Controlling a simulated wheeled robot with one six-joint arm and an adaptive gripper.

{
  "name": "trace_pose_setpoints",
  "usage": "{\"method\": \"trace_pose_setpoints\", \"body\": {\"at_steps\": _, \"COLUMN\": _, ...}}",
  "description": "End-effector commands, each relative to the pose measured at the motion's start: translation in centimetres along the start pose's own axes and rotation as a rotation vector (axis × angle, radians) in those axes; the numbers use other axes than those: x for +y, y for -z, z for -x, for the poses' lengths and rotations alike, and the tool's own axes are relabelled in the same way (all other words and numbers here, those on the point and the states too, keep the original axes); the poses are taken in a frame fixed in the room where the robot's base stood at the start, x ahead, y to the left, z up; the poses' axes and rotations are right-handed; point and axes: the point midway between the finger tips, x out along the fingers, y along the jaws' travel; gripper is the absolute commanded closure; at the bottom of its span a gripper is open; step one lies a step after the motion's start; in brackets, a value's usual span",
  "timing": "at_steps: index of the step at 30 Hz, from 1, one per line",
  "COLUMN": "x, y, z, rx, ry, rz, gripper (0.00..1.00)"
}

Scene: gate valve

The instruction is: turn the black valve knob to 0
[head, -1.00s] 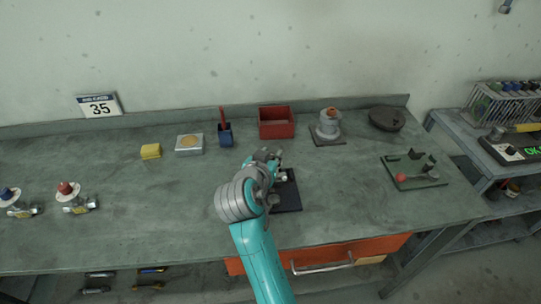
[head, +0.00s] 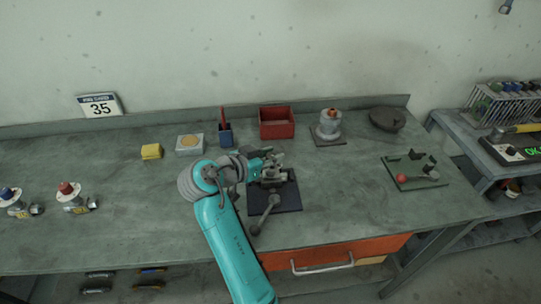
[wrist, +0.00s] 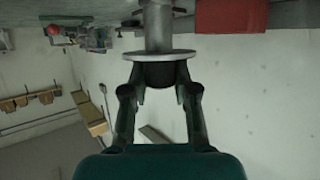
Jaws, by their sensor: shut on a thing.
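In the wrist view my gripper (wrist: 162,92) has its two fingers closed on either side of the black knob (wrist: 162,75). The knob sits against a pale round disc (wrist: 160,55) with a grey stem (wrist: 157,25) beyond it. In the head view my gripper (head: 264,163) is at the upper part of a dark mat (head: 288,197). The knob is hidden there by the gripper and wrist. Marks on the disc and the knob's pointer cannot be read.
A grey rod-like part (head: 265,212) shows over the mat. A red bin (head: 277,123), a blue cup (head: 225,134) and a yellow block (head: 151,151) stand behind. Red-knobbed (head: 68,189) and blue-knobbed (head: 9,194) valves lie far left.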

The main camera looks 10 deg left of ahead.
Motion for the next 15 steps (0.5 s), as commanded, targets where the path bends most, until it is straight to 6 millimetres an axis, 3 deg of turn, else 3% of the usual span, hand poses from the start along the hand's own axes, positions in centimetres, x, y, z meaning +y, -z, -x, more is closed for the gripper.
{"method": "trace_pose_setpoints", "body": {"at_steps": 8, "x": 0.11, "y": -0.35, "z": -0.15, "rx": -0.005, "ry": -0.003, "rz": 0.005, "gripper": 1.0}}
{"method": "trace_pose_setpoints", "body": {"at_steps": 9, "x": 0.11, "y": -0.35, "z": -0.16, "rx": -0.005, "ry": -0.003, "rz": 0.005, "gripper": 0.62}}
{"method": "trace_pose_setpoints", "body": {"at_steps": 11, "x": 0.1, "y": -0.32, "z": -0.15, "rx": -0.005, "ry": -0.003, "rz": 0.005, "gripper": 0.47}}
{"method": "trace_pose_setpoints", "body": {"at_steps": 15, "x": 0.06, "y": -0.23, "z": -0.1, "rx": -0.003, "ry": -0.002, "rz": 0.004, "gripper": 0.45}}
